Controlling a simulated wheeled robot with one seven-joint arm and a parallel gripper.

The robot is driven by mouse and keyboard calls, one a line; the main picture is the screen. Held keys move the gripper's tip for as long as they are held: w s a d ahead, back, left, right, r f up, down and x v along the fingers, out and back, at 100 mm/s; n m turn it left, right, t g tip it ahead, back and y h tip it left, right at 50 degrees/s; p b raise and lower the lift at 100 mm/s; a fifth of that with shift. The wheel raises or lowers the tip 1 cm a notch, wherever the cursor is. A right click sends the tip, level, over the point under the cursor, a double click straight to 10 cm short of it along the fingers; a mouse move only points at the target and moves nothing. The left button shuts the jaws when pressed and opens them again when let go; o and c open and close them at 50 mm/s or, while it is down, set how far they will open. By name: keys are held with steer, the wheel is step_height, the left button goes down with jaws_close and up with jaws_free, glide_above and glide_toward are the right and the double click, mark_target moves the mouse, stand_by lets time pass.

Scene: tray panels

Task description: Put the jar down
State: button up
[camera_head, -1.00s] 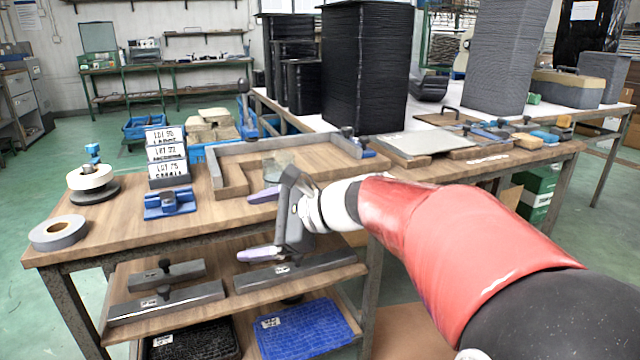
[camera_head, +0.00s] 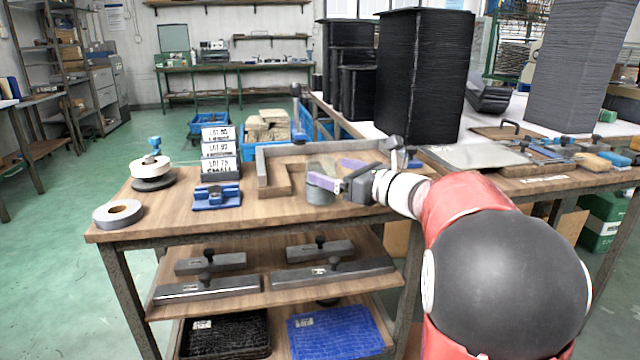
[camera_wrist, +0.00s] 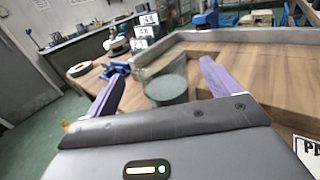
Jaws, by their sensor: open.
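The jar (camera_head: 320,197) is a grey-green, see-through cylinder. My gripper (camera_head: 340,172) is open, with one finger passing in front of the jar in the head view. The wrist view also shows my gripper (camera_wrist: 161,70) with its fingers spread wide. I cannot tell whether either finger touches the jar.
A shelf (camera_head: 240,291) below holds several grey bars.

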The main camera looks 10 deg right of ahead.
mark_target(310, 163)
steer(key=p+x, duration=0.1)
steer(key=x, duration=0.5)
steer(key=shift+w+f, duration=0.1)
steer(key=shift+f, duration=0.05)
steer(key=c, duration=1.5)
